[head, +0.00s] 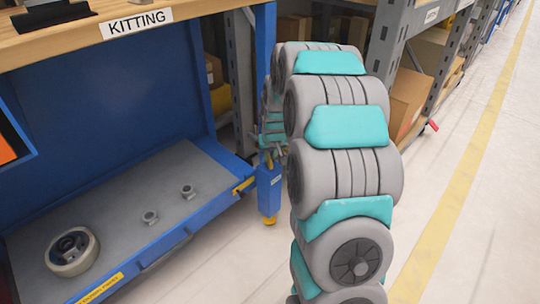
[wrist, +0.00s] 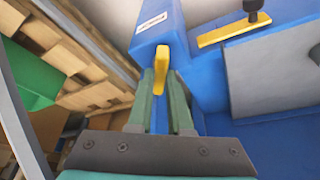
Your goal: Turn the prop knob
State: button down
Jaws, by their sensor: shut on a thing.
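The prop knob (wrist: 162,68) is a yellow, narrow piece on the blue prop housing, seen in the wrist view. My gripper (wrist: 160,82) has its two greenish fingers on either side of the knob and is shut on it. The blue housing (wrist: 180,25) carries a white label. In the head view the housing (head: 268,188) hangs at the right front corner of the blue workstation, and my gripper (head: 270,155) is just above it, partly hidden behind my arm.
Racks with cardboard boxes (head: 408,100) stand behind my arm. The floor to the right is clear.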

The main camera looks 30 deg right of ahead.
jog(key=m+h, duration=0.1)
jog(key=m, duration=0.1)
jog(key=m+h, duration=0.1)
jog(key=m, duration=0.2)
jog(key=shift+w+a+m+g, duration=0.1)
jog(key=shift+m+g, duration=0.2)
jog(key=shift+g, duration=0.1)
jog(key=m+g+h, duration=0.1)
jog(key=m, duration=0.3)
jog(key=shift+w, duration=0.15)
jog(key=m+g+b, duration=0.1)
jog(key=m, duration=0.1)
jog(key=m+g+b, duration=0.1)
jog(key=m, duration=0.2)
jog(key=shift+w+a+f, duration=0.1)
jog(key=shift+a+f, duration=0.05)
jog(key=m+g+b, duration=0.1)
jog(key=m+b, duration=0.1)
jog(key=m, duration=0.2)
jog(key=shift+w+g, duration=0.1)
jog(key=shift+g, duration=0.2)
jog(key=shift+m+g, duration=0.3)
jog(key=shift+m, duration=0.4)
jog(key=shift+r, duration=0.2)
jog(key=c, duration=0.8)
grip_release()
jog(key=shift+c, duration=0.2)
